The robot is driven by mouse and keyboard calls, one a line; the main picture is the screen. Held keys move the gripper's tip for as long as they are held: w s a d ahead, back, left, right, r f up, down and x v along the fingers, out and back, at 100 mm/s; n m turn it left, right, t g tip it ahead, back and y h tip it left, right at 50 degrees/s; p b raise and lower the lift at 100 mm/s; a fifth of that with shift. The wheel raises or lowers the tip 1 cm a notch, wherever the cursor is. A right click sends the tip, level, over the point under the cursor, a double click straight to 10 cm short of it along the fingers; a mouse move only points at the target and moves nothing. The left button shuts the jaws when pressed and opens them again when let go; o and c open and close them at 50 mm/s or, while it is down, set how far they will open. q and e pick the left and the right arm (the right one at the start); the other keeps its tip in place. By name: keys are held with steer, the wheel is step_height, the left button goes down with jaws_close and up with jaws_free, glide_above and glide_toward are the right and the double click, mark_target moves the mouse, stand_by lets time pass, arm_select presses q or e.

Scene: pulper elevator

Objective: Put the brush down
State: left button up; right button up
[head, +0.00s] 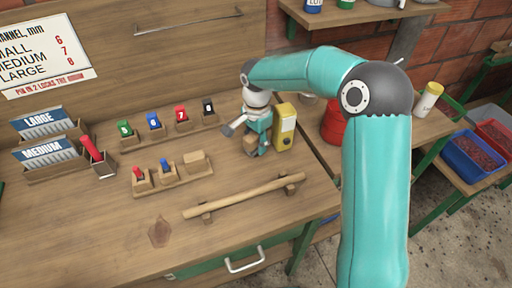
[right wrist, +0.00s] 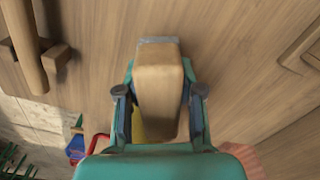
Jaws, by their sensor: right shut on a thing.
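The brush (right wrist: 158,75), a tan wooden block with a grey strip at its far end, is between the two fingers of my right gripper (right wrist: 158,100) in the right wrist view. The fingers are shut on its sides. In the head view my right gripper (head: 254,138) is over the back right of the wooden bench (head: 110,225), with the brush (head: 249,146) showing small at its fingers. I cannot tell whether the brush touches the bench. My left gripper is not in view.
A yellow box (head: 284,127) stands right beside my right gripper. A wooden bar (head: 245,196) on two supports lies in front. Slotted racks with coloured tags (head: 182,116) and pegs (head: 165,167) are to the left.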

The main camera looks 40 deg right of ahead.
mark_target(256, 150)
step_height(256, 150, down, 3)
steer(key=shift+r, duration=0.2)
steer(key=shift+f+b, duration=0.3)
steer(key=o, duration=0.7)
steer(key=shift+s, duration=0.1)
steer(key=o, duration=0.4)
steer(key=shift+f, duration=0.1)
steer(key=shift+r, duration=0.2)
